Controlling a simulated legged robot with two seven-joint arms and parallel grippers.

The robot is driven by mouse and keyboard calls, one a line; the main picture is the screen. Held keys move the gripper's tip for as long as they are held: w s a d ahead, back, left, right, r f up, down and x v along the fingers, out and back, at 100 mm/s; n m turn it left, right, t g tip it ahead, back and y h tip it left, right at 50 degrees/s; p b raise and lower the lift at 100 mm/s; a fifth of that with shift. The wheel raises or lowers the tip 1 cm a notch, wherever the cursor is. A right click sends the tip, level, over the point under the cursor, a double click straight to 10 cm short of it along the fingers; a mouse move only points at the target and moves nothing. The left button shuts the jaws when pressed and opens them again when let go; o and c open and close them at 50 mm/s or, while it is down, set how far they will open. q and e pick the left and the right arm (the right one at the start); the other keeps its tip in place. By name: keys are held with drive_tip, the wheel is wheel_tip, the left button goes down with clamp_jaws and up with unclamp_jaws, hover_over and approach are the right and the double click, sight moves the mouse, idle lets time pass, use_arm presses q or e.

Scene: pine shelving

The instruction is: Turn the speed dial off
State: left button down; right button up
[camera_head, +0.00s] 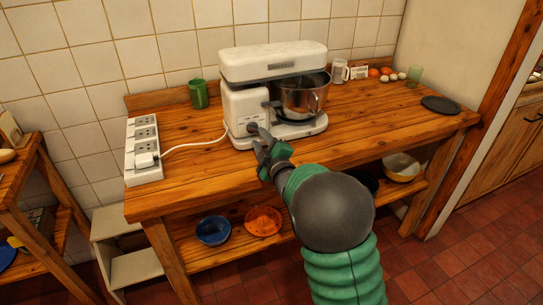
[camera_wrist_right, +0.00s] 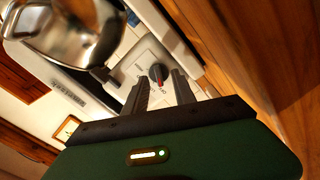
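A white stand mixer (camera_head: 245,101) with a steel bowl (camera_head: 303,98) stands on the wooden workbench. In the head view the dial (camera_head: 252,127) is partly hidden by my right gripper (camera_head: 263,140). In the right wrist view the two fingers of my right gripper (camera_wrist_right: 160,76) are apart, with the dial showing between their tips. I cannot tell whether they touch it. My left gripper is not in view.
A white power strip (camera_head: 143,146) with a plugged-in cord (camera_head: 192,147) lies at the left. A white mug (camera_head: 341,71), eggs and a dark plate (camera_head: 441,105) are at the right. Bowls sit on the lower shelf. The bench front is mostly clear.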

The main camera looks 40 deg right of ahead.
drive_tip(key=p+v, duration=0.1)
drive_tip(key=v, duration=1.3)
drive_tip(key=s+a+f+m+g+y, duration=0.25)
drive_tip(key=a+f+m+g, duration=0.5)
drive_tip(key=f, duration=0.65)
drive_tip(key=s+a+f+m+g+y, duration=0.1)
drive_tip(key=s+a+f+g, duration=0.3)
drive_tip(key=s, duration=0.3)
drive_tip(key=s+a+f+m+g+y, duration=0.1)
drive_tip(key=s+a+f+g, duration=0.1)
drive_tip(key=s+a+g, duration=0.35)
wheel_tip(320, 180, up, 18)
drive_tip(key=t+p, duration=0.2)
drive_tip(key=p, duration=1.6)
drive_tip(key=shift+s+a, duration=0.35)
drive_tip(key=shift+a, duration=0.05)
